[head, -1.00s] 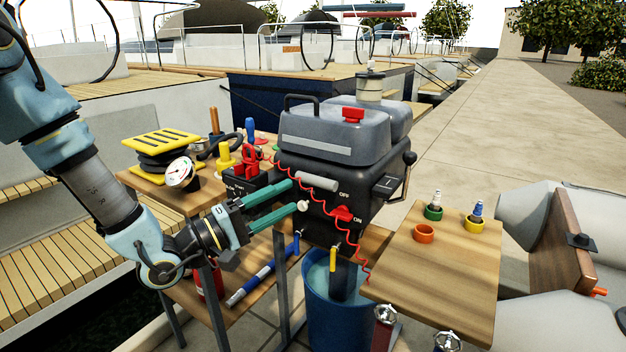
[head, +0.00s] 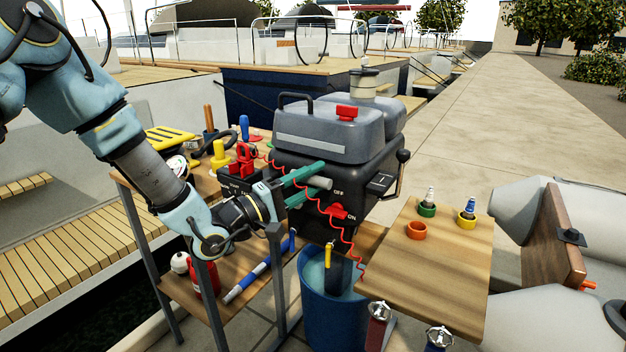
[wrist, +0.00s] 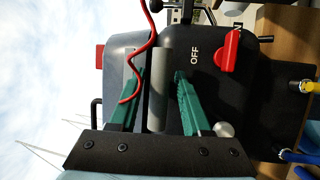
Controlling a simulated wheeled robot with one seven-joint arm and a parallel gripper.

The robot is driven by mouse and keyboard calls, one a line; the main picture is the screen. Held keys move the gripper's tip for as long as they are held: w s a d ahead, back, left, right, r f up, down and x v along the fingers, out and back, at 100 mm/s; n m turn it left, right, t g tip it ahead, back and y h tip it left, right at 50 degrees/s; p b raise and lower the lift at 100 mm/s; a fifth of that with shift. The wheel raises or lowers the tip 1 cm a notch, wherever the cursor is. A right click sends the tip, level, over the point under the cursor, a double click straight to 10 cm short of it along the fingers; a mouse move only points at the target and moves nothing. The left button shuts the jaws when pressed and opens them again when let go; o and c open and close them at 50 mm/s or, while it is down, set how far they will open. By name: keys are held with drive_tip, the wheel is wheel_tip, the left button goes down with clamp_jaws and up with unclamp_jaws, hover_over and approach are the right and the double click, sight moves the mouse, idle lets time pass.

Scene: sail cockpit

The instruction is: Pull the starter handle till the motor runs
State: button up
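The grey outboard motor (head: 340,150) stands upright at the centre of the head view. Its starter handle is a light grey cylinder (head: 319,183) on the front face, and it also shows in the wrist view (wrist: 159,90). My gripper (head: 306,184) has green fingers, one on each side of the handle. In the wrist view the fingers (wrist: 160,78) stand apart with narrow gaps beside the handle, so it seems not clamped. A red switch (head: 338,211) sits below, between the OFF and ON labels.
A red coiled cord (head: 340,236) hangs across the motor front, close to my fingers. A blue bucket (head: 316,310) stands below. A wooden side table (head: 450,262) with coloured rings is at right. A pale knob (wrist: 224,129) sits beside the right finger.

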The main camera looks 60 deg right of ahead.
clamp_jaws()
idle(1.1)
